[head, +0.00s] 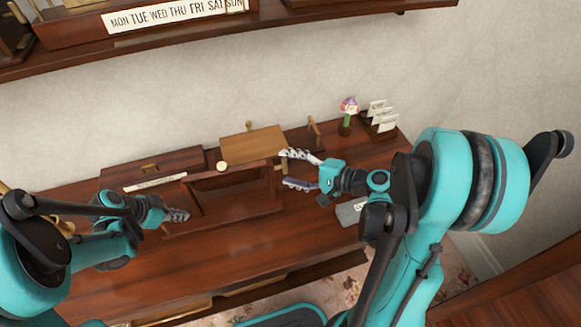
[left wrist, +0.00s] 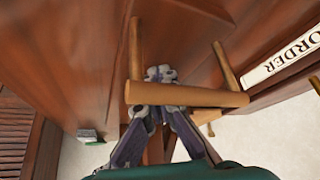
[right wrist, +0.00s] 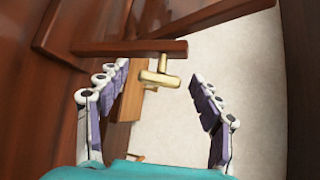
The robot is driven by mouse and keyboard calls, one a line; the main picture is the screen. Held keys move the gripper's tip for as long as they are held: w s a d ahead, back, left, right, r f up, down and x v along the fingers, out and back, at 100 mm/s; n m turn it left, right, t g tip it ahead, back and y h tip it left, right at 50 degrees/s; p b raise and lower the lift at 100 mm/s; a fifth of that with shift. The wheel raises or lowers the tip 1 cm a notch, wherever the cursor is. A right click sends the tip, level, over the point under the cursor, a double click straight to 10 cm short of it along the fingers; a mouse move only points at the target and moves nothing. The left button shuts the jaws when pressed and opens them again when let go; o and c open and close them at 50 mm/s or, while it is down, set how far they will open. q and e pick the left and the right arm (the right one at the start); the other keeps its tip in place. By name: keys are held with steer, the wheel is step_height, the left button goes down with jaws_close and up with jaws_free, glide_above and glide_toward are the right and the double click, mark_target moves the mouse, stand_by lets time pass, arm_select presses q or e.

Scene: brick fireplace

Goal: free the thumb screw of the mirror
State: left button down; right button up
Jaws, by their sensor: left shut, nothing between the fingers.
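The mirror (head: 232,188) is a dark wooden frame tilted on a stand on the desk. Its thumb screw (right wrist: 160,72) is a brass T-shaped knob in the right wrist view, below a wooden bar. My right gripper (head: 287,168) is open at the mirror's right side; its fingers are apart either side of the knob, not visibly touching it. My left gripper (head: 178,215) is shut and empty, left of the mirror stand. In the left wrist view its fingers meet behind a tan round bar (left wrist: 190,95), whose identity I cannot tell.
A box with a paper label (head: 155,183) stands left of the mirror. A shelf (head: 200,38) overhangs the back. The front of the desk is mostly clear.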

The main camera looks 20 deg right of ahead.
steer(key=v, duration=1.2)
steer(key=shift+d, duration=0.1)
steer(key=w+d+f+n+g+y, duration=0.2)
steer(key=w+d+n+g+y, duration=0.1)
steer(key=w+g+y, duration=0.15)
steer(key=x, duration=1.2)
steer(key=shift+r, duration=0.2)
steer(key=shift+w+t, duration=0.15)
steer(key=shift+t, duration=0.1)
